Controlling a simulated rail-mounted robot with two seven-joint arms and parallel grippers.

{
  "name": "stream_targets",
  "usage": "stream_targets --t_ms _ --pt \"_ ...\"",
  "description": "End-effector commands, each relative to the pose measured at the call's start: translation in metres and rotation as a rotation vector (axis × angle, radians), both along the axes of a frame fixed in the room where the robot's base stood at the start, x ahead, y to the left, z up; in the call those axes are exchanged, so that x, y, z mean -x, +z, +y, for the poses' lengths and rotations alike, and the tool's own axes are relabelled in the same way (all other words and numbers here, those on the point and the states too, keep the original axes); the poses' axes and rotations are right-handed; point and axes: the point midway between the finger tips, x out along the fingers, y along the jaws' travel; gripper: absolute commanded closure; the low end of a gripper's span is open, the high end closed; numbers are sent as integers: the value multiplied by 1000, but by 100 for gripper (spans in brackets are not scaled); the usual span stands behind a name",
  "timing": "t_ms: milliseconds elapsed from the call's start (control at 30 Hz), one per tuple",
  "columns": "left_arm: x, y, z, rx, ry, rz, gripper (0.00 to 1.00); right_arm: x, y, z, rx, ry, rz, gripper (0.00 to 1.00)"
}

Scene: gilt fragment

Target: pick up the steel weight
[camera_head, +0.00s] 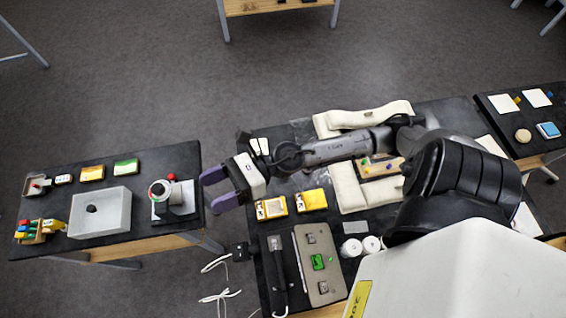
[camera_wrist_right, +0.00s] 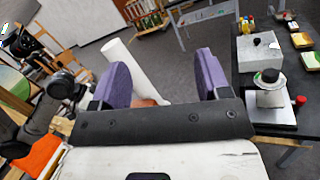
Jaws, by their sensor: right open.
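My right gripper (camera_head: 209,193) is open and empty, with two purple fingers held over the gap between the left table and the middle table. Its fingers also show in the right wrist view (camera_wrist_right: 162,70), spread apart with nothing clear between them. I cannot pick out the steel weight for certain. Small grey metallic pieces lie at the back (camera_head: 310,238) and front (camera_head: 323,287) of a grey plate (camera_head: 304,266) on the middle table, with a green piece between them. My left gripper is not in view.
The left table holds a grey box (camera_head: 118,222), a stand with a round top (camera_head: 177,198) and small coloured items. Two yellow boxes (camera_head: 271,208) (camera_head: 311,200) sit near the middle table's left edge, beside pale cushions (camera_head: 348,187). White cables lie on the floor. Another table (camera_head: 520,115) stands right.

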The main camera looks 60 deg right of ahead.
Motion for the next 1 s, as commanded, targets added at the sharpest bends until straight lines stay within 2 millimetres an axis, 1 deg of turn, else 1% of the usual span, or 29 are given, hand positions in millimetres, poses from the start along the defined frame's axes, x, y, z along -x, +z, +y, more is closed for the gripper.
stream_targets --t_ms 33,67,100,167,200,267,300,367,400,500,600,700,767,833,1000 --pt "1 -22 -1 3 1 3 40 6 -33 0 198 103 -112 31" --pt "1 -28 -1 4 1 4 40 11 -48 0 312 168 -176 31" --pt "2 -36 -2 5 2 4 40 17 -68 -5 462 254 -255 31" --pt "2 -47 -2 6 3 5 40 24 -100 -19 682 383 -358 31" --pt "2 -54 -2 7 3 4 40 27 -120 -32 818 471 -415 31" --pt "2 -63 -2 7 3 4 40 31 -148 -58 1013 599 -484 31" --pt "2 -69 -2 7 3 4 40 32 -163 -76 1131 682 -517 31" --pt "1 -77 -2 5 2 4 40 33 -181 -106 1289 801 -550 31" --pt "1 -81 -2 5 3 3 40 33 -190 -126 1384 875 -562 31" --pt "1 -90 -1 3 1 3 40 34 -204 -170 1572 1037 -564 31" --pt "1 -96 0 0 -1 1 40 34 -209 -205 1699 1160 -545 31" --pt "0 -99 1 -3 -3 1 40 35 -210 -227 1773 1240 -523 31" --pt "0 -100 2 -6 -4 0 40 35 -213 -235 1798 1270 -512 31" --pt "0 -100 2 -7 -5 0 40 35 -220 -241 1814 1291 -506 31" --pt "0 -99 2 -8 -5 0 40 36 -248 -242 1819 1301 -501 31"
